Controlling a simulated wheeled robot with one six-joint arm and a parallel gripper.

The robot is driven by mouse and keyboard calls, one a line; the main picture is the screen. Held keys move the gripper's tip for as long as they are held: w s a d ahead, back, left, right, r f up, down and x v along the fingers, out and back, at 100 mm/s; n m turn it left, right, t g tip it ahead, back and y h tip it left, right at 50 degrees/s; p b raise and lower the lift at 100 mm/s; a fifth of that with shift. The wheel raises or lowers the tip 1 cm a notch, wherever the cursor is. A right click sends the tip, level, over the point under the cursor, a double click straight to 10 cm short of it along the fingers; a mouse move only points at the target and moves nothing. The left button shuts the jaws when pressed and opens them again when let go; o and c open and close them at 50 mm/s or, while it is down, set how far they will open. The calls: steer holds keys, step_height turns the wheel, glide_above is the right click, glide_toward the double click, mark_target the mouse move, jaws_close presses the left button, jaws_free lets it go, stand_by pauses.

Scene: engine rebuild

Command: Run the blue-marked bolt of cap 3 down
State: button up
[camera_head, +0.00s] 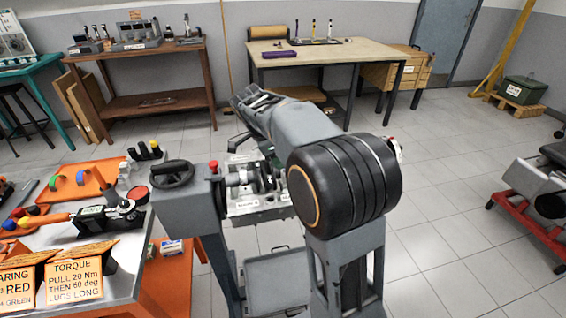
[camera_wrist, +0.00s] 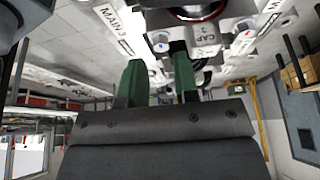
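In the wrist view my gripper (camera_wrist: 160,68) shows two green fingers standing apart with nothing visible between them; it is open. Just past the fingertips is a bolt head (camera_wrist: 160,42) with a bluish mark, in a pale metal cap (camera_wrist: 205,33) labelled CAP; its number is not readable. A label reading MAIN 3 (camera_wrist: 116,29) is beside it. A second bolt (camera_wrist: 246,25) sits on the cap's other side. The fingertips are close to the first bolt; I cannot tell whether they touch. In the head view the engine block (camera_head: 258,208) is partly behind my arm, which hides my gripper.
A handwheel (camera_head: 172,174) stands left of the block. The left bench (camera_head: 128,258) holds a torque wrench (camera_head: 108,213), a torque sign (camera_head: 75,283) and orange trays. A wooden table (camera_head: 340,53) stands behind. A grey engine on a red stand (camera_head: 530,215) is at right. Open floor lies between.

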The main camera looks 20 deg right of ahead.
steer(key=s+p+v, duration=0.1)
steer(key=p+v, duration=0.1)
steer(key=v, duration=0.9)
steer(key=shift+w, duration=0.5)
step_height(320, 180, down, 6)
steer(key=s+a+n+t+y+p, duration=0.2)
steer(key=s+n, duration=0.1)
steer(key=n, duration=1.1)
steer(key=s+r+n+t+y+p, duration=0.1)
steer(key=s+n+p, duration=0.2)
steer(key=s, duration=0.4)
steer(key=s+a+r+n+t+y+p, duration=0.1)
steer(key=s+n+p, duration=0.2)
steer(key=s+p, duration=0.2)
steer(key=shift+s+a+r+n+t+y, duration=0.15)
steer(key=shift+s+a+n+t+y, duration=0.2)
steer(key=shift+s, duration=1.3)
